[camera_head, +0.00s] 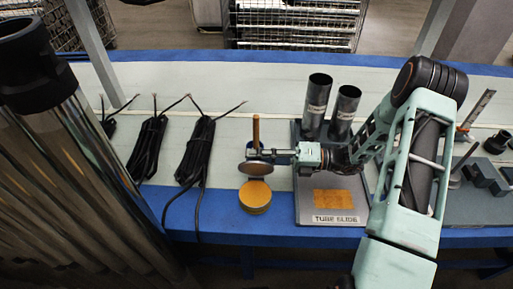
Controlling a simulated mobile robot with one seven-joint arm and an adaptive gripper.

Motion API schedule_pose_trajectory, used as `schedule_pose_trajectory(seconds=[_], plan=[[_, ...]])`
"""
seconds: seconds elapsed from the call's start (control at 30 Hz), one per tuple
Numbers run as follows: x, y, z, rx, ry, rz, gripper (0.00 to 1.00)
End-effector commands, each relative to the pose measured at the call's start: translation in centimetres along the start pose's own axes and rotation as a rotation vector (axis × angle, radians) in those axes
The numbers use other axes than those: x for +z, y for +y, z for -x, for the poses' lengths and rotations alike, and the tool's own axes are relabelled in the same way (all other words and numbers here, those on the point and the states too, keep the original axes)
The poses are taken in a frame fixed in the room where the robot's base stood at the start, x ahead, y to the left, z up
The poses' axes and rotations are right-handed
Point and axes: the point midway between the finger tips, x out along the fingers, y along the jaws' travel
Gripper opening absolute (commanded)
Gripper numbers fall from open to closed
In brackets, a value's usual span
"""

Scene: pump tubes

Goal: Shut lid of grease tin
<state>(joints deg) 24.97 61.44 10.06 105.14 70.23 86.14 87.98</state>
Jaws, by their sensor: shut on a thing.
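The grease tin (255,201) is a low round yellow tin with its orange-yellow top face showing, near the front edge of the bench. Its dark grey lid (255,170) shows as a flat oval just behind and above the tin, apart from the top face. My gripper (254,153) reaches in from the right, directly above the lid, and is shut at the lid's upper side. The exact contact is too small to make out. An upright brown stick (256,130) shows just behind my fingertips; its lower end is hidden.
A grey tube slide board (313,213) with an orange patch lies right of the tin. Two dark tubes (317,105) stand behind it. Black cable bundles (196,150) lie to the left. Metal parts (484,178) sit at the right. Bench between cables and tin is clear.

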Motion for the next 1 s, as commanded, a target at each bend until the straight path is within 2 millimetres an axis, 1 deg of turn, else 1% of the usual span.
schedule_pose_trajectory(seconds=[0.1,0.47,1.0], plan=[[-0.9,0.4,0.1,0.001,-0.003,0.109,0.00],[-3.9,0.3,0.1,0.001,-0.002,0.450,0.00],[-7.9,-1.6,0.1,0.001,-0.001,0.953,0.00]])
